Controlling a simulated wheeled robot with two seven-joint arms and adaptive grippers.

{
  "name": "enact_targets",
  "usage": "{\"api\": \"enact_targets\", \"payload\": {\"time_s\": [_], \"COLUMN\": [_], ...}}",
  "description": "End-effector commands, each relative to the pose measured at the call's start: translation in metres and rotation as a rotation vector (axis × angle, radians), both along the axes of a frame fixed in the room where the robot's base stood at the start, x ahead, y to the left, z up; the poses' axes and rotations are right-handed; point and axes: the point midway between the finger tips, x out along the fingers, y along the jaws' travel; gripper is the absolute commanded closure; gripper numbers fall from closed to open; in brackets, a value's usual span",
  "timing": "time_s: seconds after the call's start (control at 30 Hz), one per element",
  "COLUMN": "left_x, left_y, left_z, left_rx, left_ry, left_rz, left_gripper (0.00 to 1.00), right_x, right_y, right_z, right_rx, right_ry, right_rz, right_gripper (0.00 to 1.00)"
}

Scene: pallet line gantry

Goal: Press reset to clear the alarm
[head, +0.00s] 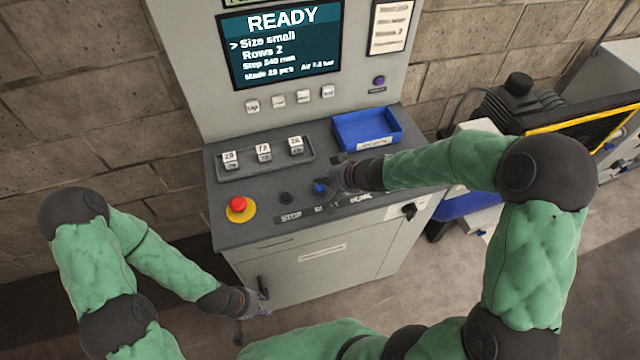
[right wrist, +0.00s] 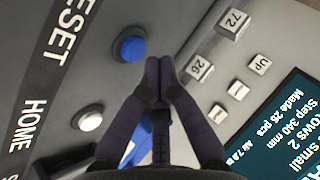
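The blue button (right wrist: 130,47) sits in a dark ring beside the word RESET in the right wrist view. It also shows in the head view (head: 320,187), close to my right gripper (head: 335,182). In the right wrist view my right gripper (right wrist: 159,68) has its fingertips together with nothing between them. The tips appear just beside the button, not over it; whether they touch the panel I cannot tell. The screen (head: 282,48) reads READY, with Size small and Rows 2. My left gripper (head: 242,322) hangs low before the cabinet; its fingers are too small to judge.
A white button (right wrist: 88,118) is by HOME. A black button (head: 286,198) stands above STOP, and a red mushroom button (head: 238,205) on yellow is at left. A blue tray (head: 368,130) and small blocks with numbers (head: 263,150) stand behind on the console.

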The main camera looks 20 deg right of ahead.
Motion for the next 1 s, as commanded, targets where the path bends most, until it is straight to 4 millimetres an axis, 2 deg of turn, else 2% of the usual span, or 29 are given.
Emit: {"api": "enact_targets", "payload": {"time_s": [0.33,1.0], "left_x": [0.000,0.000], "left_y": [0.000,0.000], "left_z": [0.002,0.059], "left_rx": [0.000,0.000], "left_ry": [0.000,0.000], "left_rz": [0.000,0.000], "left_gripper": [0.60,0.60], "right_x": [0.000,0.000], "right_y": [0.000,0.000], "right_z": [0.002,0.049], "right_rx": [0.000,0.001], "right_ry": [0.001,0.000], "right_rz": [0.001,-0.001], "right_gripper": [1.00,1.00]}}
